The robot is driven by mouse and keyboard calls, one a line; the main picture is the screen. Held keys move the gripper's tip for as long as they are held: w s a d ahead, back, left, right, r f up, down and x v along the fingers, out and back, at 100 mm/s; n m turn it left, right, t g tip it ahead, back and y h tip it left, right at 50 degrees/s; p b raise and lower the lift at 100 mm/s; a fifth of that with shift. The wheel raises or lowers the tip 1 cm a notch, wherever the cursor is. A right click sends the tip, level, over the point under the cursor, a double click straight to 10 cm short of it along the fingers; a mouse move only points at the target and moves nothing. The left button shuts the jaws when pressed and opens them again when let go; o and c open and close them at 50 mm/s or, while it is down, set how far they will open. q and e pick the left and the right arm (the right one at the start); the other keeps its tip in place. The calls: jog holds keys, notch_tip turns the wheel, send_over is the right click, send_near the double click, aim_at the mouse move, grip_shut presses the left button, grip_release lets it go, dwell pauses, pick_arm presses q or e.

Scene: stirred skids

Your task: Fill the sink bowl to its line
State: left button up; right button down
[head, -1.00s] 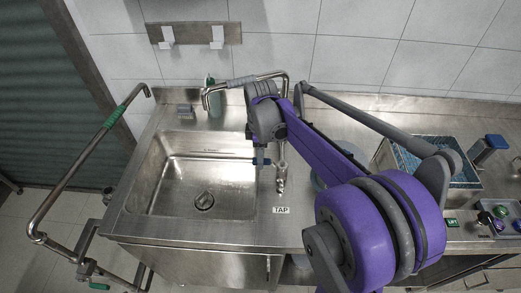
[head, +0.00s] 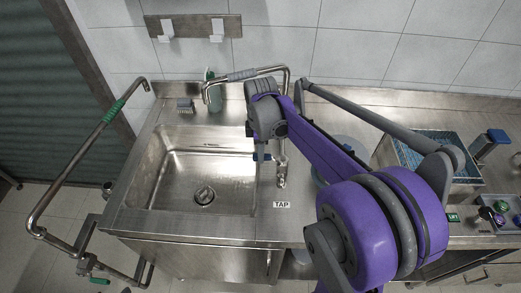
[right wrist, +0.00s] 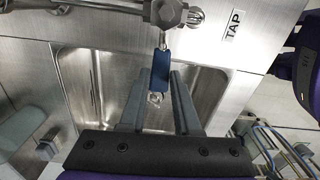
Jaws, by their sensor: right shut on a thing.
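The steel sink bowl (head: 150,165) is left of centre in the head view, with a round drain fitting (head: 204,195) on its floor. A small mark (head: 232,150) shows high on its back wall; I see no clear water surface. The tap (head: 282,172) stands at the bowl's right edge by a TAP label (head: 282,205). My right gripper (head: 262,157) is over the bowl's right side. In the right wrist view its two grey fingers are on either side of the tap's blue lever (right wrist: 161,70), shut on it. My left gripper is out of view.
A bent steel pipe with a green grip (head: 113,111) stands left of the counter. An arched pipe (head: 258,71) rises behind the bowl, near a green bottle (head: 210,88). A blue-lined basket (head: 398,155) and a small tray (head: 497,222) are at the right.

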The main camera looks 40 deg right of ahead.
jog(key=s+n, duration=0.9)
jog(key=n, duration=0.6)
jog(key=shift+d+n+b, duration=0.15)
jog(key=shift+n+b, duration=0.15)
jog(key=shift+b, duration=0.1)
dwell(6.1)
